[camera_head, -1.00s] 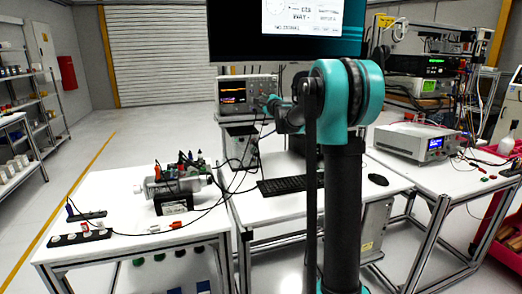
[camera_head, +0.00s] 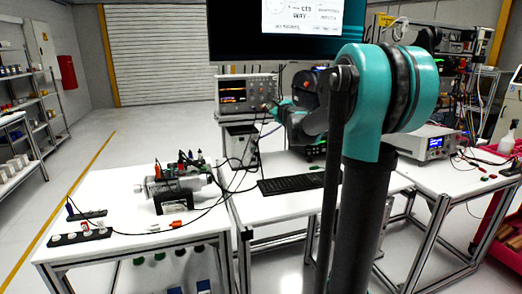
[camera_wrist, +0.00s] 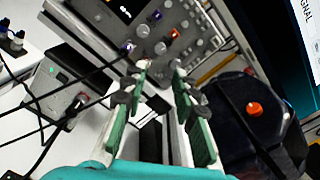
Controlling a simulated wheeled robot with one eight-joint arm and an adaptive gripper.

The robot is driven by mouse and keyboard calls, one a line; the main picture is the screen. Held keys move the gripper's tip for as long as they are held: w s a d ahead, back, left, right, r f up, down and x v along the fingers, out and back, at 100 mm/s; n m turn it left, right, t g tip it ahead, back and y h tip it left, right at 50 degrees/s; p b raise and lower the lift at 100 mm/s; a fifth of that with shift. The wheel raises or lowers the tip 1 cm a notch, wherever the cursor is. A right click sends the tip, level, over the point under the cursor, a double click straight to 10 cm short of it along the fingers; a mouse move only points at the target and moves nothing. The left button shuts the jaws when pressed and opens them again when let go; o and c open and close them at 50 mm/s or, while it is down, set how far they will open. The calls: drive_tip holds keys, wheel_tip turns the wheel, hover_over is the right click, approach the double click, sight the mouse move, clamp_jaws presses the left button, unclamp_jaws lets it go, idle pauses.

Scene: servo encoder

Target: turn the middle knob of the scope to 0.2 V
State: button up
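The scope (camera_head: 247,93) stands on the back table in the head view, with a dark lit screen on its left and knobs on its right. In the wrist view the scope's front panel (camera_wrist: 205,28) is tilted across the top. Several knobs show on it, among them one (camera_wrist: 160,47) just beyond my fingertips. I cannot read the knob labels or the volt setting. My gripper (camera_wrist: 160,70) is open and empty, its two green-padded fingers pointing at the lower part of the panel. It looks apart from the knobs. In the head view my arm largely hides the gripper.
A grey box with a green light (camera_wrist: 62,75) and dark cables lie left of my fingers. A dark device with an orange button (camera_wrist: 254,108) is on the right. A keyboard (camera_head: 292,183) lies in front of the scope. A monitor (camera_head: 285,35) hangs above.

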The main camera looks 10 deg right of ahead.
drive_tip(key=s+d, duration=0.1)
drive_tip(key=s, duration=0.5)
drive_tip(key=s+a+f+n+g+y, duration=0.1)
drive_tip(key=s+a+f+n+g, duration=0.1)
drive_tip(key=s+f+n, duration=0.3)
drive_tip(key=s+a+f+n+g+y, duration=0.2)
drive_tip(key=s+a+f+n, duration=0.3)
drive_tip(key=s+f+n, duration=0.1)
drive_tip(key=shift+s+a+f+n+g, duration=0.25)
drive_tip(key=shift+a+f+n+g, duration=0.05)
drive_tip(key=shift+f+n, duration=0.4)
drive_tip(key=s+f+n+g+h, duration=0.2)
drive_tip(key=s+f+n+g, duration=0.45)
drive_tip(key=s+f, duration=0.8)
drive_tip(key=s+d+f+n+g+h, duration=0.1)
drive_tip(key=s+d+f+n+h, duration=0.1)
drive_tip(key=s+d+f+n, duration=0.2)
drive_tip(key=s+d+f+n+g+h, duration=0.1)
drive_tip(key=s+d+f+n+h, duration=0.1)
drive_tip(key=s+d+f+n, duration=0.2)
drive_tip(key=s+f, duration=0.3)
drive_tip(key=s, duration=0.2)
drive_tip(key=shift+s+d+f, duration=0.2)
drive_tip(key=shift+s+f, duration=0.05)
drive_tip(key=shift+s, duration=0.15)
drive_tip(key=shift+a, duration=0.1)
